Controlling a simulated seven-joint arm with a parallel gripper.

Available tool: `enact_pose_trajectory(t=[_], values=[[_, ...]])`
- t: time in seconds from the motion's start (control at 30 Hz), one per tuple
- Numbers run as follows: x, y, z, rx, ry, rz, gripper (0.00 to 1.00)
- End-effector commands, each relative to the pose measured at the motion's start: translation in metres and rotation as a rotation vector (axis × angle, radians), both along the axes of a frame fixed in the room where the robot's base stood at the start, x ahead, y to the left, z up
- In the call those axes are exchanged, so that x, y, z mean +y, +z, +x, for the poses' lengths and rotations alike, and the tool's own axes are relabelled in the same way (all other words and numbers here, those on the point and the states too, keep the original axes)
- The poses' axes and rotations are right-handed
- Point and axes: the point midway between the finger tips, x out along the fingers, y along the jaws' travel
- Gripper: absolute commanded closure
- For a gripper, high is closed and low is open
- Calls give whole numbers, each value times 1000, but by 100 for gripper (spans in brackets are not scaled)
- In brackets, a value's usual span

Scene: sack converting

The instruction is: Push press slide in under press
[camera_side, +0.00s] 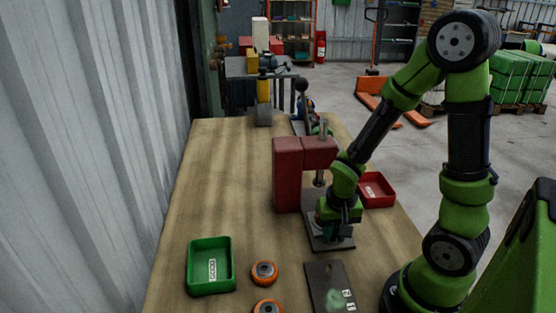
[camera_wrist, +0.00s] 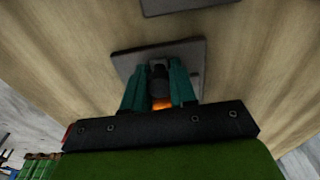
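The red press (camera_side: 288,175) stands on the bench, with its metal ram (camera_side: 320,165) pointing down at the front. The press slide is a dark flat plate (camera_side: 338,244), reaching out in front of the press; in the wrist view it is a grey plate (camera_wrist: 194,58) under the fingers. My gripper (camera_side: 328,226) is low over this plate, pointing down. In the wrist view its two teal fingers (camera_wrist: 158,78) lie on either side of a dark round knob (camera_wrist: 158,86) and look closed against it. Something orange (camera_wrist: 161,103) shows between the fingers, partly hidden.
A green tray (camera_side: 210,284) is at the front left, with orange rollers (camera_side: 264,272) beside it. A dark marked plate (camera_side: 326,290) lies in front of the press. A red tray (camera_side: 376,190) is right of it. The bench left of the press is clear.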

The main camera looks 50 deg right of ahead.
Motion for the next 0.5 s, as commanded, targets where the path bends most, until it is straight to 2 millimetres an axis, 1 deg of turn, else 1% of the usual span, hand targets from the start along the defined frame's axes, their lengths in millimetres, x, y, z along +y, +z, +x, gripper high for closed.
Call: enact_pose_trajectory(t=[0.17, 0.5], values=[[-2, 0, 2, -1, -1, -1, 98], [-16, 0, 16, -1, -3, 0, 98]])
